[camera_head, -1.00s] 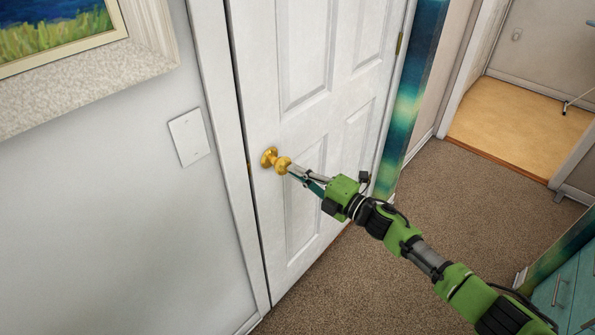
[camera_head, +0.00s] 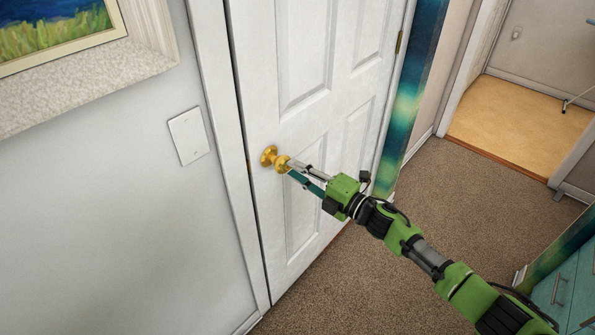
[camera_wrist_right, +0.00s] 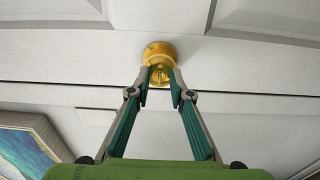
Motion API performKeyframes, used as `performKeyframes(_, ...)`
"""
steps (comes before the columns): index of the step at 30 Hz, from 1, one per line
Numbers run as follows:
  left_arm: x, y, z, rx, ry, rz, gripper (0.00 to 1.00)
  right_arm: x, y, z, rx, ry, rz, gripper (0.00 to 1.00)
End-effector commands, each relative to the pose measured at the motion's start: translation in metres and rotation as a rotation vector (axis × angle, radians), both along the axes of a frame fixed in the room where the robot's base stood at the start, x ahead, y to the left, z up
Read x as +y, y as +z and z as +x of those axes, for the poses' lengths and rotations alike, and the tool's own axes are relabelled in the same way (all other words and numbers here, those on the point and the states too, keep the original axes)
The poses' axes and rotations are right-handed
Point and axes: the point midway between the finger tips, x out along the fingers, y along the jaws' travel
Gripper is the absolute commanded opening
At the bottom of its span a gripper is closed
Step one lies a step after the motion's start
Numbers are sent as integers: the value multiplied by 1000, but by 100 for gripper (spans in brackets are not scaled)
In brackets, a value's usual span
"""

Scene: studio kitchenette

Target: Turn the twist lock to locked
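A round gold door knob (camera_head: 274,158) with a twist lock at its end sits near the left edge of the white door (camera_head: 300,110). In the right wrist view the knob (camera_wrist_right: 159,52) is at the top centre, with the small twist lock (camera_wrist_right: 160,74) facing me. My right gripper (camera_head: 288,167) reaches the knob from the right. In the wrist view its two fingertips (camera_wrist_right: 161,77) are apart, one on each side of the twist lock, with gaps showing. Contact with the knob cannot be told. My left gripper is not in view.
A white light switch plate (camera_head: 188,136) is on the wall left of the door frame. A framed painting (camera_head: 60,35) hangs at upper left. Carpet (camera_head: 420,230) is clear right of the door. A teal cabinet (camera_head: 560,290) stands at lower right.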

Motion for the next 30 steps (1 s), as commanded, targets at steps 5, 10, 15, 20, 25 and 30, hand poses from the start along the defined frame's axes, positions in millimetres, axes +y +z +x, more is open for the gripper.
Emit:
performKeyframes(5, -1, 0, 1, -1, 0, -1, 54, -20, -2, -17, 3, -1, -3, 20)
performKeyframes(10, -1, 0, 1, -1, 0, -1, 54, -47, -2, -42, 3, -2, -4, 20)
performKeyframes(15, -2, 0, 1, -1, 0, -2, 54, -71, -2, -65, 3, -1, -3, 20)
performKeyframes(20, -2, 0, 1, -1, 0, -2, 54, -83, -1, -76, 3, -2, 0, 20)
performKeyframes(25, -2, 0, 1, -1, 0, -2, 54, -87, -1, -80, 1, -1, 0, 20)
performKeyframes(30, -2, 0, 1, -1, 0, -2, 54, -87, -1, -79, 1, -1, 0, 20)
